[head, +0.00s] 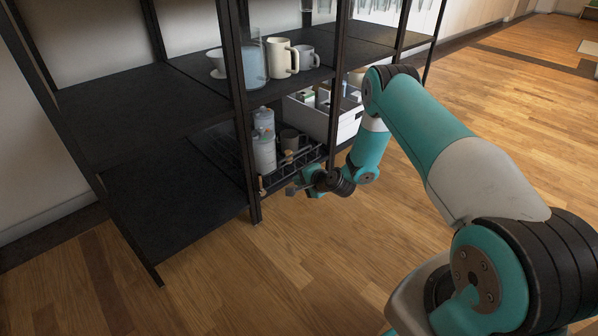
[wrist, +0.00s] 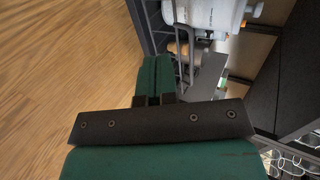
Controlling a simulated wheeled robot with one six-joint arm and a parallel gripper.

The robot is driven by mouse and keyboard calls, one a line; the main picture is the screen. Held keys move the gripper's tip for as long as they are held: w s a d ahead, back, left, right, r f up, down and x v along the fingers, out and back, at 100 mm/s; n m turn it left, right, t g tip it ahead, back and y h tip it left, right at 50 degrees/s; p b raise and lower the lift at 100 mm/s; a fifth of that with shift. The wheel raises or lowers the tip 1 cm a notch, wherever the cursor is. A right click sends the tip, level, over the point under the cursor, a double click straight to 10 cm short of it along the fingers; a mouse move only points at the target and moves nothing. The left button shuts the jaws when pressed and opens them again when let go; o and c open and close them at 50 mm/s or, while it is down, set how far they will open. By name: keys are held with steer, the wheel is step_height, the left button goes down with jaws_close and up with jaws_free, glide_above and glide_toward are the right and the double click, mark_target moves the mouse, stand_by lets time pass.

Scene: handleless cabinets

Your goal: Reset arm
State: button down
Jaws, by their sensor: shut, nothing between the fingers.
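My gripper (head: 296,187) is at the end of my teal and white arm, low in front of the black shelf unit. In the head view it is just in front of the wire basket on the lower shelf. In the wrist view its green fingers (wrist: 154,80) are together with nothing between them. The front edge of the wire basket (wrist: 182,66) is close to the right of the fingers; I cannot tell whether they touch. The arm is stretched out and bent downward toward the shelf.
The black shelf unit (head: 135,105) has empty boards at left. The wire basket (head: 306,158) holds grey canisters (head: 264,150) and a mug (head: 292,140). A white bin (head: 345,126) stands behind my arm. Cream (head: 284,60) and grey mugs (head: 307,57) stand above. The wooden floor (head: 260,280) is clear.

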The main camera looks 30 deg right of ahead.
steer(key=a+r+n+g+y+p, duration=0.1)
steer(key=a+r+n, duration=0.2)
steer(key=a+r, duration=0.35)
steer(key=a+r+n+g+y+p, duration=0.2)
steer(key=a+r+n, duration=0.1)
steer(key=r, duration=0.7)
steer(key=s+a+r+n+g+y+p, duration=0.1)
steer(key=s+a+r+n+g, duration=0.15)
steer(key=s+a+r, duration=0.35)
steer(key=s+a+r+n+g+p, duration=0.1)
steer(key=s+a+r+n, duration=0.25)
steer(key=r, duration=0.45)
steer(key=s+a+r+n+g+h+p, duration=0.1)
steer(key=s+r+n+g, duration=0.3)
steer(key=s, duration=0.6)
steer(key=s+a+r+n+t+h+p, duration=0.1)
steer(key=s+r+n, duration=0.2)
steer(key=s+r, duration=0.5)
steer(key=s+r+n+g+h+p, duration=0.1)
steer(key=s+r+n+g+p, duration=0.15)
steer(key=s, duration=0.85)
step_height(320, 180, up, 38)
steer(key=p, duration=3.6)
steer(key=shift+s+a+r+n+p, duration=0.15)
steer(key=shift+a+n+p, duration=0.05)
steer(key=shift+n+p, duration=0.2)
